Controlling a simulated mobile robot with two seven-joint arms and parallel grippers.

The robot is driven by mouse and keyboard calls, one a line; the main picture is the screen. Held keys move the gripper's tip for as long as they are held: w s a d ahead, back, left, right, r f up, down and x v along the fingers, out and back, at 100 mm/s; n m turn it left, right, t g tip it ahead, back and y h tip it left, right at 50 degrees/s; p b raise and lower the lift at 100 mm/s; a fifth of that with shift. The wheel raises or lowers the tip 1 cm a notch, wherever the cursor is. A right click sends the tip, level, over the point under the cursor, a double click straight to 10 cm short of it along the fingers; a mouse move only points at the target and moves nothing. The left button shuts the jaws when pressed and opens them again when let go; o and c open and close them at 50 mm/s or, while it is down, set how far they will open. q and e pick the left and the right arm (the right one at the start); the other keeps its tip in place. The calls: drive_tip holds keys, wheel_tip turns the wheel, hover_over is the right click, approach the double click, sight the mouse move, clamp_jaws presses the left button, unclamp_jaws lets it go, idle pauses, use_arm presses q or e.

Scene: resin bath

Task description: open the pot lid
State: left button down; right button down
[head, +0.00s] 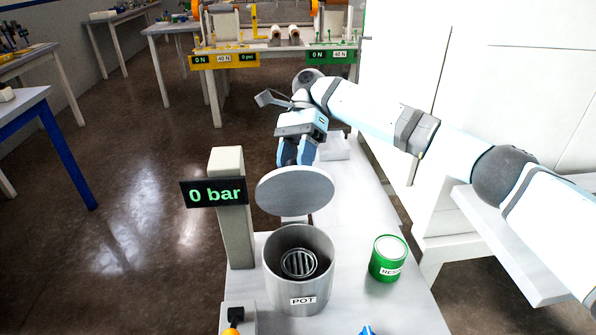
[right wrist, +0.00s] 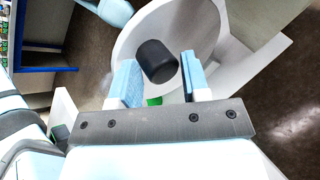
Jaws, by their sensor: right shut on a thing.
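The grey pot (head: 299,275), labelled POT, stands on the white bench with its mouth uncovered. My right gripper (head: 296,158) is behind the lid. In the right wrist view, the lid's dark knob (right wrist: 156,61) sits between the fingers, which are shut on it, and the lid's pale top (right wrist: 190,28) spreads behind. My left gripper is out of view.
A post with a "0 bar" display (head: 216,193) stands close to the pot's left. A green resin can (head: 388,258) stands to its right. A black-and-orange control (head: 234,320) and a blue item (head: 367,330) are at the near edge.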

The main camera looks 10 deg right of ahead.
drive_tip(key=shift+w+a+f+g, duration=0.1)
drive_tip(key=shift+f+g, duration=0.05)
drive_tip(key=shift+f, duration=0.3)
drive_tip(key=shift+w+a+f+g, duration=0.1)
drive_tip(key=shift+f+g, duration=0.05)
drive_tip(key=shift+f, duration=0.25)
drive_tip(key=c, duration=1)
unclamp_jaws()
drive_tip(key=shift+c, duration=0.2)
drive_tip(key=o, duration=0.3)
drive_tip(key=shift+w+a, duration=0.1)
drive_tip(key=shift+w+a+f, duration=0.1)
drive_tip(key=shift+f, duration=0.05)
drive_tip(key=shift+d, duration=0.2)
drive_tip(key=shift+r, duration=0.2)
